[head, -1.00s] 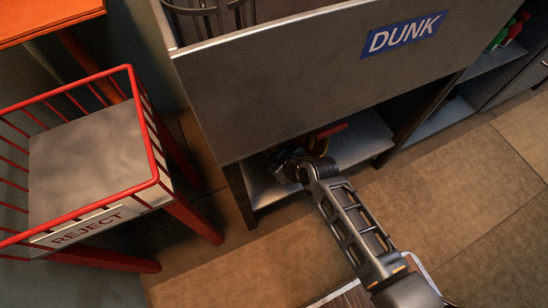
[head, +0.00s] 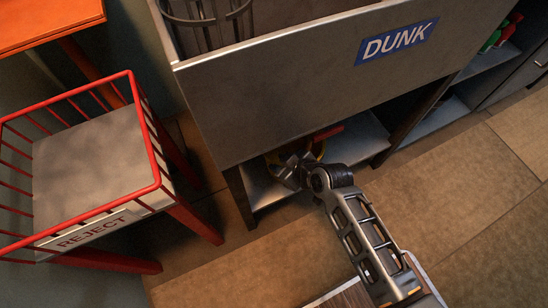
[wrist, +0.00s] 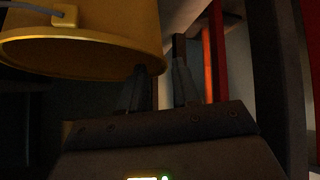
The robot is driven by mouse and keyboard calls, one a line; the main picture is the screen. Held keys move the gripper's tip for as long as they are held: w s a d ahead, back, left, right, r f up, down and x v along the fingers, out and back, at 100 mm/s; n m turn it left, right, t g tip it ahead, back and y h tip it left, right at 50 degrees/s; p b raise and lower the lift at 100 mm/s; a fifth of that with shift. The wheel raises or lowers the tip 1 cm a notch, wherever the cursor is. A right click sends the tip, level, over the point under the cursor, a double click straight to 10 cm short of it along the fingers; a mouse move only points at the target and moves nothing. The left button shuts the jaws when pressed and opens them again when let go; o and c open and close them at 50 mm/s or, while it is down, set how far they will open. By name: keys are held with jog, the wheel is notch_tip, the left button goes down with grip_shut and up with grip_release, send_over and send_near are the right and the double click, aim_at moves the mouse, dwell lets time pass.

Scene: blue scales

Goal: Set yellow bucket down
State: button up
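The yellow bucket (head: 271,161) is under the grey panel marked DUNK, at the lower shelf; most of it is hidden by my gripper and the panel. In the wrist view the bucket (wrist: 100,45) fills the upper left, with its rim and a handle lug visible. My gripper (head: 286,167) is at the bucket in the head view. In the wrist view its two fingers (wrist: 161,75) stand apart, one overlapping the bucket's rim and the other just right of its edge with a gap. I cannot tell whether the bucket rests fully on the shelf.
The low grey shelf (head: 266,193) has dark legs at both sides. A red item (head: 328,132) is behind the bucket. The panel marked DUNK (head: 300,85) overhangs the shelf. A red wire REJECT basket (head: 160,178) stands at left. The floor (head: 440,190) at right is clear.

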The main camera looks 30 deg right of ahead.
jog(key=p+v, duration=0.1)
jog(key=v, duration=0.6)
jog(key=shift+s, duration=0.1)
jog(key=s+r+m+t+h, duration=0.1)
jog(key=s+r+m+t, duration=0.1)
jog(key=s+r, duration=0.5)
jog(key=s+r+m+t+h, duration=0.1)
jog(key=s+r+m, duration=0.1)
jog(key=s, duration=0.8)
jog(key=s+d+r+t, duration=0.1)
jog(key=s+r, duration=0.4)
jog(key=r, duration=0.3)
jog(key=s+d+r+m+t, duration=0.1)
jog(key=s+r+t, duration=0.1)
jog(key=s+r, duration=0.3)
notch_tip(320, 180, up, 5)
jog(key=shift+d+f, duration=0.25)
